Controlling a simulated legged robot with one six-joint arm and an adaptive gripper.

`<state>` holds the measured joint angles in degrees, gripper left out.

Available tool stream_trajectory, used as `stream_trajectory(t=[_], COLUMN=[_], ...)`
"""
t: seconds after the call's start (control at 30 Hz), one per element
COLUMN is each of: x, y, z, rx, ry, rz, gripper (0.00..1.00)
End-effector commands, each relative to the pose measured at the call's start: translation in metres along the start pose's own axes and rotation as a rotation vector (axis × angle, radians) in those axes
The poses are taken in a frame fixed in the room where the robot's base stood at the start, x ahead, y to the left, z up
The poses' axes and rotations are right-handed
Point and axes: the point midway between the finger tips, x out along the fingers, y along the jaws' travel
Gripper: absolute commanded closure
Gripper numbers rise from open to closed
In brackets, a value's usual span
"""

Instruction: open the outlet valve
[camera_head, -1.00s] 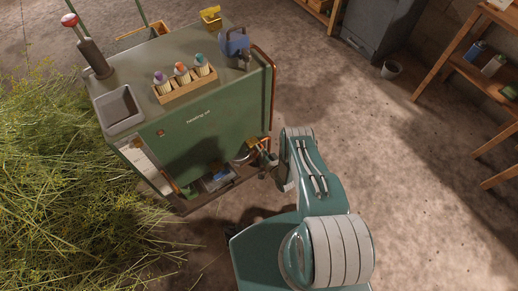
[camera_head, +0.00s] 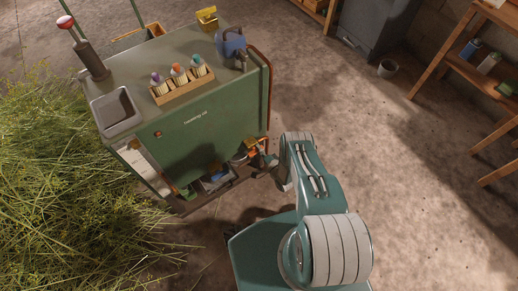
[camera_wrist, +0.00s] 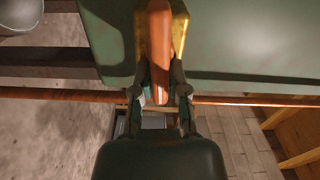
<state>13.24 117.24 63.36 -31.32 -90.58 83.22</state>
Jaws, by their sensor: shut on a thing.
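The outlet valve shows in the wrist view as an orange lever (camera_wrist: 160,45) beside a yellow brass part (camera_wrist: 179,28). My gripper (camera_wrist: 161,88) is shut on the orange lever, with one dark finger on each side. In the head view my gripper is small and partly hidden by my arm at the lower right corner of the green still cart (camera_head: 215,135). How far the valve is turned I cannot tell.
A copper pipe (camera_wrist: 250,100) runs across the wrist view near my fingers. Bottles in a wooden rack (camera_head: 183,86) and a blue jug (camera_head: 230,43) stand on the cart. Cut herbs (camera_head: 70,180) lie at left.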

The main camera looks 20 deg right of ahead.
Motion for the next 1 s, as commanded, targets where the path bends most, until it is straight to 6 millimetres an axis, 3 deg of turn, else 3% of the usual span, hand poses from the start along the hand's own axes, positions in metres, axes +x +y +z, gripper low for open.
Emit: stream_trajectory(t=[0.4, 0.87, 0.9, 0.97, 1.0], x=[0.0002, -0.0013, -0.0014, -0.0015, -0.0014], y=[0.0041, 0.0055, 0.0056, 0.0057, 0.0055], z=[-0.0026, -0.0019, -0.0018, -0.0014, -0.0013], rx=[0.153, 0.168, 0.168, 0.168, 0.168], ry=[0.008, 0.009, 0.009, 0.007, 0.007], rz=[0.005, 0.008, 0.008, 0.008, 0.008], gripper=[1.0, 1.0, 0.72, 0.46, 0.46])
